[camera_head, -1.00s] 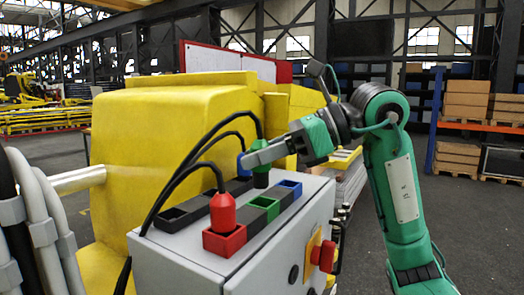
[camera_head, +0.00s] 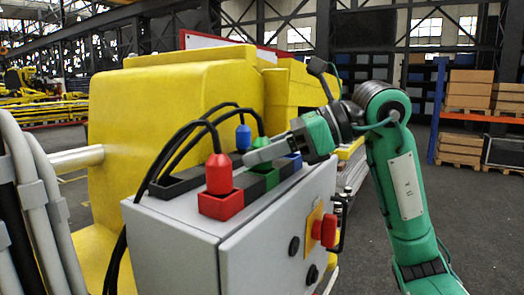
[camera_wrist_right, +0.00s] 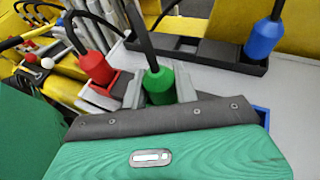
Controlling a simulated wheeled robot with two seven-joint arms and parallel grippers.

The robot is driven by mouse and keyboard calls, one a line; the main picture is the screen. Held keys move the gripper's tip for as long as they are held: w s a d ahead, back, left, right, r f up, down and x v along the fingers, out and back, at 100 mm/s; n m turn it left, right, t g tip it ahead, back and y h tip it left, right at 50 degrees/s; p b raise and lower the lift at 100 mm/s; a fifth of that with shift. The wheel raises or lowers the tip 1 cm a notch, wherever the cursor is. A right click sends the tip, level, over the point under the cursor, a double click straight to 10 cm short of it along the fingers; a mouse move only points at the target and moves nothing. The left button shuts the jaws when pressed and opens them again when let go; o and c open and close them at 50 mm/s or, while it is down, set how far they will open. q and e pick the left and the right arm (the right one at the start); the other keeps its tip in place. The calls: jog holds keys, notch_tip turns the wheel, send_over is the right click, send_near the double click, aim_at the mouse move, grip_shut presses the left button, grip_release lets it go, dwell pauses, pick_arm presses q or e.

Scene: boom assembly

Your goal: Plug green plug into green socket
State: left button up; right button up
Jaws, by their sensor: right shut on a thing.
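The green plug (camera_head: 260,142), on a black cable, is held by my right gripper (camera_head: 255,156), which is shut on it. Only its top shows behind the fingers in the head view. The wrist view shows the plug (camera_wrist_right: 158,82) upright between the two fingers. The green socket (camera_head: 268,178) is in the front row on the grey cabinet, between a black part and the blue socket. The plug is low, close to the front row. Its lower end is hidden, so I cannot tell whether it is inside the green socket. My left gripper is not in view.
The red plug (camera_head: 219,175) stands in the red socket (camera_head: 220,205), left of my gripper. The blue plug (camera_head: 243,136) stands in the black back row. Black cables arch behind. The grey cabinet (camera_head: 185,220) has a red knob (camera_head: 325,230) on its side.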

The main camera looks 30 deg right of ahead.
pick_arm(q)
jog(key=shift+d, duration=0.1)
pick_arm(e)
jog(key=o, duration=0.8)
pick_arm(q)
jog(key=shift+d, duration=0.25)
pick_arm(e)
jog(key=shift+o, duration=1.2)
jog(key=shift+s+d+r+b, duration=0.2)
jog(key=shift+s+d+b, duration=0.05)
jog(key=shift+d+b, duration=0.2)
pick_arm(q)
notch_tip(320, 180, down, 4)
jog(key=b, duration=0.3)
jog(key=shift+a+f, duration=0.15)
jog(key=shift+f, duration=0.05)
pick_arm(e)
jog(key=v, duration=1.2)
jog(key=shift+s+d+r, duration=0.2)
jog(key=shift+r, duration=0.05)
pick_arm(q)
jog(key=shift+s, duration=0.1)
